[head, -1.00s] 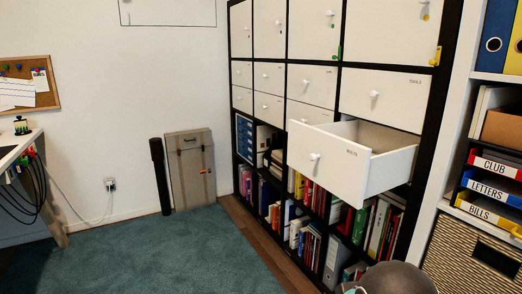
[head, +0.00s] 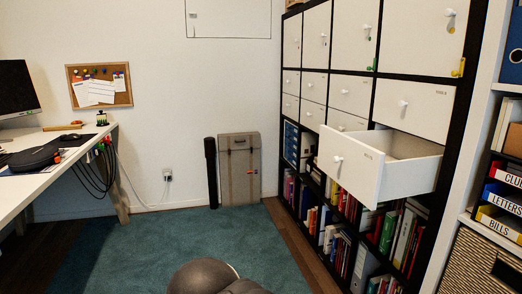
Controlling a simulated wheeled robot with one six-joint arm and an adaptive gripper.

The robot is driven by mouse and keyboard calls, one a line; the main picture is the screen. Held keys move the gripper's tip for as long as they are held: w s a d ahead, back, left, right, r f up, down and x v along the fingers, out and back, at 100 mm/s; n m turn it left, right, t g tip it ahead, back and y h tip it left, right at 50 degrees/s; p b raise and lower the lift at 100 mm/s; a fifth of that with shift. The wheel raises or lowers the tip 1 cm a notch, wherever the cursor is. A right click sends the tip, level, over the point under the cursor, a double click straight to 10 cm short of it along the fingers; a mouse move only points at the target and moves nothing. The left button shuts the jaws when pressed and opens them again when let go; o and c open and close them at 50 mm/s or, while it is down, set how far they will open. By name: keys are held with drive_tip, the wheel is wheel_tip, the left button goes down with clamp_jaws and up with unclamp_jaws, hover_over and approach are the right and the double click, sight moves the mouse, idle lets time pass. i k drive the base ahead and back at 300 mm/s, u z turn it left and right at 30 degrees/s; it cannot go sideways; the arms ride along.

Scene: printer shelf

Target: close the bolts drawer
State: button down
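The bolts drawer (head: 349,166) is a white drawer with a white knob (head: 337,161), pulled well out of the black-framed shelf unit (head: 465,58) at the right. Its inside looks empty where I can see it. The label on its front is too small to read now. A closed white drawer (head: 413,108) sits directly above it. My gripper does not show; only a dark rounded part of my own body is at the bottom edge, apart from the drawer.
A desk (head: 58,160) with hanging cables stands at the left. A grey case (head: 240,168) and a dark tube (head: 211,172) lean on the back wall. Books (head: 388,232) fill the cubbies below the drawer. The teal carpet (head: 130,245) is clear.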

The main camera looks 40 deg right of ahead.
sight(374, 166)
drive_tip(key=u, duration=0.1)
drive_tip(key=i, duration=1)
drive_tip(key=z, duration=1.8)
